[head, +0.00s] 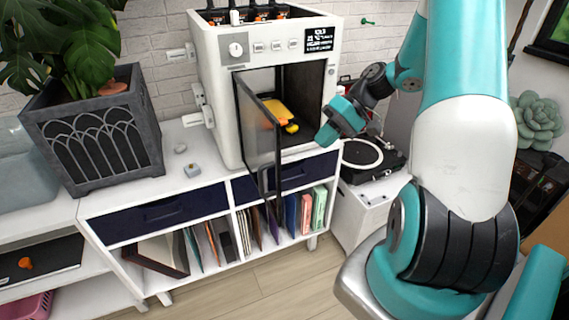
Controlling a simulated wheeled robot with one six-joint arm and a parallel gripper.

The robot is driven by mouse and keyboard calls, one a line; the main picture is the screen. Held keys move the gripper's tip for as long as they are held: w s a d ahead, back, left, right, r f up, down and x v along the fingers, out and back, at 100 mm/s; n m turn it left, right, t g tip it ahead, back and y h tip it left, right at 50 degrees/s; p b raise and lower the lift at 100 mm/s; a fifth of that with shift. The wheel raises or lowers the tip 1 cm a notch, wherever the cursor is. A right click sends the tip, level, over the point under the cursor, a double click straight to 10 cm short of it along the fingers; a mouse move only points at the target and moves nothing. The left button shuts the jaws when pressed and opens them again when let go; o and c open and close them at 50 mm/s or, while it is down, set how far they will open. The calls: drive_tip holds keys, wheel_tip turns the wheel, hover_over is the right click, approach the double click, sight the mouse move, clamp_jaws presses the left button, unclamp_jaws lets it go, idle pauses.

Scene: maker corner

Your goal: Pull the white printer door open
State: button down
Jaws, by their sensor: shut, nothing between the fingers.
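The white printer (225,48) stands on the white cabinet against the brick wall. Its door (259,135) is a see-through panel with a dark frame, hinged on the left. The door stands swung out toward me, well away from the opening, with its handle side over the cabinet's front edge. Inside the chamber a yellow-orange object (277,110) lies on the bed. My gripper (325,137) is to the right of the door, in front of the printer's right side. It is shut, empty and apart from the door.
A grey planter (98,130) with a large-leafed plant stands left of the printer. A record player (372,156) sits on a lower white stand at the right. Small items (192,170) lie on the cabinet top (140,196). The wooden floor (285,290) in front is clear.

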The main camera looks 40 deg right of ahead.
drive_tip(key=w+a+f+p, duration=0.2)
drive_tip(key=a+f, duration=0.3)
drive_tip(key=a, duration=0.4)
drive_tip(key=shift+w+a+f+p, duration=0.2)
drive_tip(key=shift+w+a+p, duration=0.05)
drive_tip(key=shift+a+p, duration=0.2)
